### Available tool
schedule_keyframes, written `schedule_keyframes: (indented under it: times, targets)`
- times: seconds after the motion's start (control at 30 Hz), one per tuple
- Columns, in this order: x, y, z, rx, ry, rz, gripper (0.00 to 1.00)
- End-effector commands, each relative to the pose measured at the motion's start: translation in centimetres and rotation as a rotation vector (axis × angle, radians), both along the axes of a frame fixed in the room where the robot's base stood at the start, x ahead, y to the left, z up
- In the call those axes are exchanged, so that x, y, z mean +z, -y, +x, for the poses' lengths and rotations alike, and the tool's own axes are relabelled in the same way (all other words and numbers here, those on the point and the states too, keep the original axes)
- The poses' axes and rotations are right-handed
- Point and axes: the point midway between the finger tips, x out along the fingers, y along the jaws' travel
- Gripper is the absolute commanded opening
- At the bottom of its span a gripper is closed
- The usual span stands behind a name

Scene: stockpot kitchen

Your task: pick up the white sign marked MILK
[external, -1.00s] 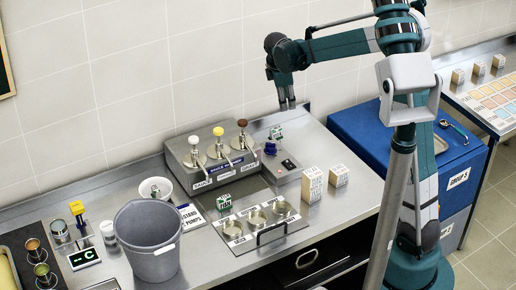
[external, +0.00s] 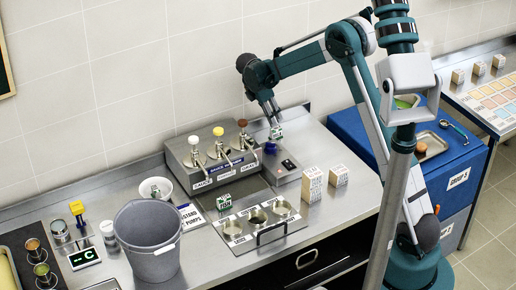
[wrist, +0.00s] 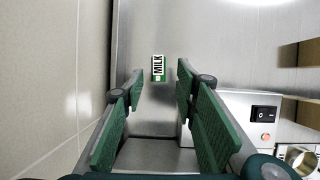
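The MILK sign (wrist: 158,68) is a small white block with black letters and green edges. In the wrist view it lies ahead of my gripper (wrist: 160,84), framed in the gap between the fingertips. In the external view a small white and green sign (external: 277,132) stands on the steel counter at the back, just below my gripper (external: 272,119). My gripper is open and empty, with its fingers pointing down. I cannot tell from these views exactly how far the fingertips are from the sign.
The pump dispenser (external: 205,165) is to the left. The wall (wrist: 50,90) runs close along the left in the wrist view.

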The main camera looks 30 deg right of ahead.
Motion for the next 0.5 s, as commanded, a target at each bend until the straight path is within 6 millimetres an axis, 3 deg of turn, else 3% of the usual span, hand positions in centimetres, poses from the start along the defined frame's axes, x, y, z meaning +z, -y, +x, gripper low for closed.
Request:
schedule_keyframes:
  times: [0.5]
  targets:
    - [-1.01, 0.05, 0.45, 0.019, -0.017, -0.007, 0.3]
